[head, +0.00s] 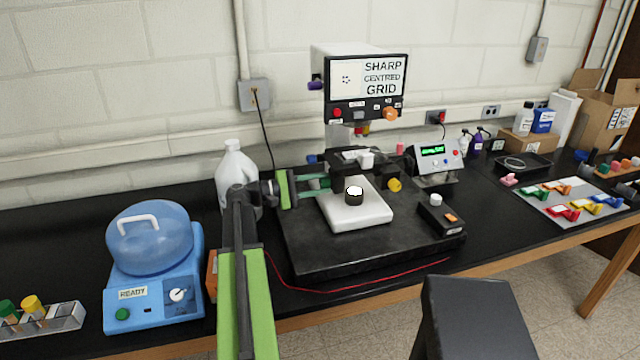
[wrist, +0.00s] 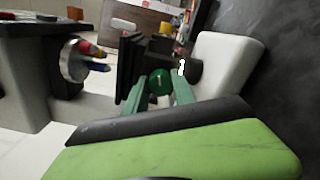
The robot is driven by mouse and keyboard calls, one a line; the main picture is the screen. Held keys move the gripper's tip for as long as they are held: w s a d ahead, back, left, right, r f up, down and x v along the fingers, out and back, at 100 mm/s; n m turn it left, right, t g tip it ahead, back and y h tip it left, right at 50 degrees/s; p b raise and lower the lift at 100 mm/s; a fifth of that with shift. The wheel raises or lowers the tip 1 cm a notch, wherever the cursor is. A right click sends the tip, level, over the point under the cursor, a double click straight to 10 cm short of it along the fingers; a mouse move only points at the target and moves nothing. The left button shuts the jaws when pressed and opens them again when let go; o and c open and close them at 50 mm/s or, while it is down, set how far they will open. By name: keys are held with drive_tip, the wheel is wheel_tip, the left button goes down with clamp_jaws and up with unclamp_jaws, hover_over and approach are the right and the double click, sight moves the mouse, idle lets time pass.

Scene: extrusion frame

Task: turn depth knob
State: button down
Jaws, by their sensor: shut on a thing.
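The instrument (head: 366,80) stands at the back of a black base, with a screen reading "SHARP CENTRED GRID" and a small pattern of dots. My gripper (head: 326,184) reaches in from the left at the instrument's stage, above the base. In the wrist view, my gripper (wrist: 161,86) has its two green fingers on either side of a round dark green knob (wrist: 159,80), shut on it. The knob sits on the side of the black stage (wrist: 140,62).
A white block (head: 365,212) with a black cylinder lies right of my gripper. A yellow knob (head: 394,184) is on the stage's far side. A white jug (head: 237,170) stands close behind my arm. A blue-domed device (head: 150,250) is at left. A red cable crosses the front.

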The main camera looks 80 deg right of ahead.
drive_tip(key=shift+d, duration=0.1)
drive_tip(key=c, duration=1.1)
unclamp_jaws()
drive_tip(key=shift+w, duration=0.15)
drive_tip(key=shift+o, duration=0.2)
drive_tip(key=v, duration=0.7)
drive_tip(key=shift+w, duration=0.1)
